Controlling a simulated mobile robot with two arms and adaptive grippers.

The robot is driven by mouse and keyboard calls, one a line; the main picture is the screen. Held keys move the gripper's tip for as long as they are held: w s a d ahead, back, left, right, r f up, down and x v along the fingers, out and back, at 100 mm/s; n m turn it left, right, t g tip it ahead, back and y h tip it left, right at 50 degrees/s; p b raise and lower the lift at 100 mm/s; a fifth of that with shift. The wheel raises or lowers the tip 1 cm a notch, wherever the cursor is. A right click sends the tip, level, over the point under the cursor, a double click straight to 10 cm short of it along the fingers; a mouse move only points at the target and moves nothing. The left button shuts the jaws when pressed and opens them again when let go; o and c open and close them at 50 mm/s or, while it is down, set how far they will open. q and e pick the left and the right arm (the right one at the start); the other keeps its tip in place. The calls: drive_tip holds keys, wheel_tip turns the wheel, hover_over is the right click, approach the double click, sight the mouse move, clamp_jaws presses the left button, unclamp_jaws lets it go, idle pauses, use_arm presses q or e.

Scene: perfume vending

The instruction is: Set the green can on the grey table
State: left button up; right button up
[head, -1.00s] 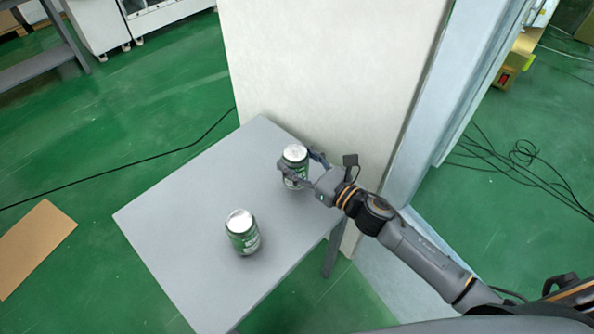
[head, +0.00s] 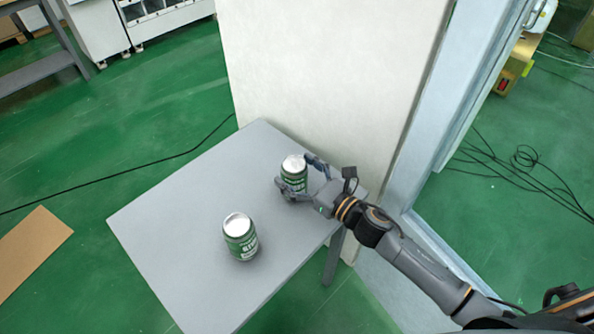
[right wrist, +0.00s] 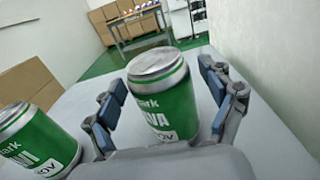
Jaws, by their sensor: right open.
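One green can (head: 294,178) with a silver top stands upright on the grey table (head: 180,220), near its far right side. My right gripper (head: 291,188) is around this can, with a finger on each side. In the right wrist view, the can (right wrist: 165,100) stands between the open fingers of the gripper (right wrist: 165,105), with gaps beside it. A second green can (head: 241,240) stands upright nearer the table's front; it also shows at the left of the right wrist view (right wrist: 38,145). My left gripper is not in view.
A pale panel (head: 330,80) rises right behind the table, close to my right gripper. A light blue-grey frame (head: 430,130) stands to the right. The table's left part is clear. Cardboard (head: 32,250) lies on the green floor at left.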

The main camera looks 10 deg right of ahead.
drive_tip(key=shift+r, duration=0.1)
drive_tip(key=b+v, duration=0.2)
drive_tip(key=v, duration=0.8)
drive_tip(key=shift+s+d, duration=0.25)
drive_tip(key=shift+s, duration=0.1)
drive_tip(key=shift+s+d, duration=0.35)
drive_tip(key=shift+s, duration=0.15)
